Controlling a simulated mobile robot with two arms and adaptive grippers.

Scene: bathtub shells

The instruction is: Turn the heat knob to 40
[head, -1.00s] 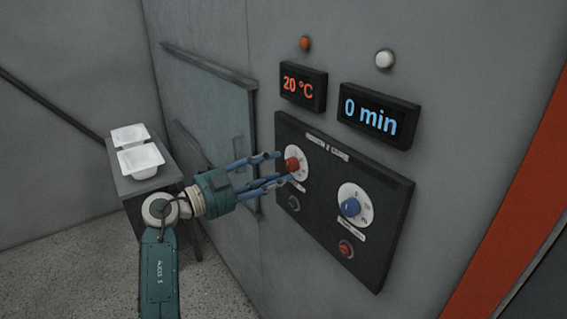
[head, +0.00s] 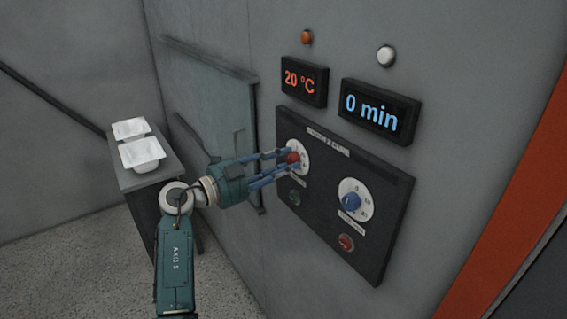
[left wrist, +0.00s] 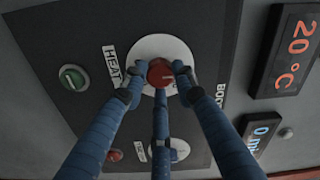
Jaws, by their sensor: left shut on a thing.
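The heat knob (head: 292,157) is red on a round white dial, at the upper left of the dark control panel (head: 390,225). In the left wrist view the red knob (left wrist: 161,72) sits between my fingers, beside the word HEAT. My left gripper (head: 288,163) is shut on the knob, with its blue fingers around it. The red temperature display (head: 304,81) reads 20 °C, and it also shows in the left wrist view (left wrist: 295,50). The fingers hide part of the dial's scale. My right gripper is not in view.
A blue knob (head: 351,203) and the blue 0 min display (head: 380,108) are to the right. A green button (head: 295,196) and a red button (head: 346,242) are low on the panel. White trays (head: 142,153) stand on a grey stand at the left.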

